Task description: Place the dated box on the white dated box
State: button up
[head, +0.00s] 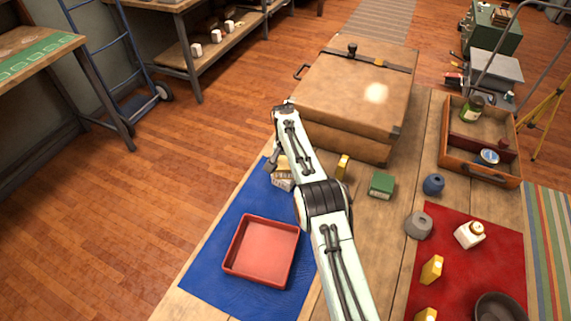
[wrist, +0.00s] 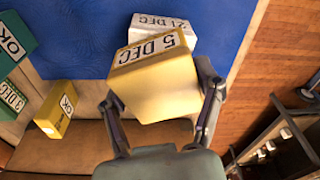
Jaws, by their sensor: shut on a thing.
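My gripper (wrist: 165,95) is shut on a pale yellow box (wrist: 158,80) labelled "5 DEC", one finger on each side of it. A white box (wrist: 187,31) labelled "21 DEC" lies just beyond the held box in the wrist view and is partly hidden by it. I cannot tell whether the two boxes touch. In the head view the white box (head: 283,183) is on the blue cloth (head: 217,225), with my gripper (head: 276,158) above and beside it. My arm partly covers the area.
A red tray (head: 236,262) sits on the blue cloth. A yellow box (head: 342,167) and a green box (head: 381,186) stand right of my arm. A large brown case (head: 345,95) stands behind. A red cloth (head: 480,265) with several items lies at right.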

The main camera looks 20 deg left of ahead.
aim_at(285, 165)
jog(key=shift+f, duration=0.1)
jog(key=o, duration=1.2)
notch_tip(285, 165, up, 12)
jog(key=s, duration=0.1)
jog(key=s+d+r+m, duration=0.1)
jog(key=s+d+r, duration=0.4)
jog(key=d, duration=0.5)
jog(key=s+d+r, duration=0.3)
jog(key=d+r, duration=0.4)
jog(key=d, duration=0.3)
jog(key=shift+m+g, duration=0.5)
jog(key=shift+g, duration=0.3)
jog(key=s+d+f, duration=0.1)
jog(key=s+d, duration=0.2)
jog(key=s, duration=0.5)
jog(key=s+d+f, duration=0.1)
jog(key=s+d, duration=0.3)
jog(key=s, duration=0.5)
jog(key=s+d+f, duration=0.2)
jog(key=s+d, duration=0.2)
jog(key=s, duration=0.4)
jog(key=shift+s+d, duration=0.2)
